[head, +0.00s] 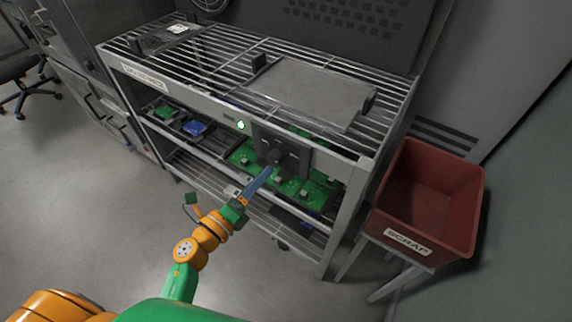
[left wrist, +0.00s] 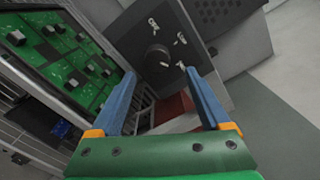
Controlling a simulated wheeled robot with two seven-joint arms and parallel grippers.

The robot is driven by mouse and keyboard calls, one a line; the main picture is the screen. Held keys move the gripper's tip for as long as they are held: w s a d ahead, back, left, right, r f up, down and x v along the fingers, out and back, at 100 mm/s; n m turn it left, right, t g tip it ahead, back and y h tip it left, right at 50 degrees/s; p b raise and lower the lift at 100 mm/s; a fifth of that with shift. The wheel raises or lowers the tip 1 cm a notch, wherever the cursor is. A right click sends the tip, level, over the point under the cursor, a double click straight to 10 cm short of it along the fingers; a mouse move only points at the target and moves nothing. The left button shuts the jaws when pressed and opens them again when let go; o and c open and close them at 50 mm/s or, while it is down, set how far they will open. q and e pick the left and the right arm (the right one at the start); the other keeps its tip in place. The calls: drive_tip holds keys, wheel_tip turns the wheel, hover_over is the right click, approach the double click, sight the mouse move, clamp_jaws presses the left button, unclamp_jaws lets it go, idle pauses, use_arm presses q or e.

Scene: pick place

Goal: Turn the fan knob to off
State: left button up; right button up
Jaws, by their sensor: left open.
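The fan knob (head: 276,156) is a dark round knob on a dark square panel (head: 297,152) at the front of the wire rack. In the left wrist view the knob (left wrist: 158,55) sits on the panel (left wrist: 140,30) with several small white marks around it. I cannot read the marks. My left gripper (head: 264,174) is just in front of and below the knob in the head view. In the left wrist view its two blue fingers (left wrist: 158,80) are spread apart, with the knob beyond and between their tips. No contact shows. My right gripper is not in view.
The grey wire rack (head: 225,72) holds green circuit boards (head: 300,188) on its shelf below the panel. A red scrap bin (head: 463,205) stands at the right. Open floor (head: 90,215) lies to the left.

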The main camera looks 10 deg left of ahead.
sight(273, 161)
use_arm(q)
drive_tip(key=x, duration=0.4)
drive_tip(key=shift+w+a, duration=0.2)
drive_tip(key=shift+w, duration=0.25)
drive_tip(key=shift+w+d, duration=0.25)
drive_tip(key=shift+w, duration=0.05)
drive_tip(key=shift+c, duration=0.6)
drive_tip(key=shift+a, duration=0.1)
clamp_jaws()
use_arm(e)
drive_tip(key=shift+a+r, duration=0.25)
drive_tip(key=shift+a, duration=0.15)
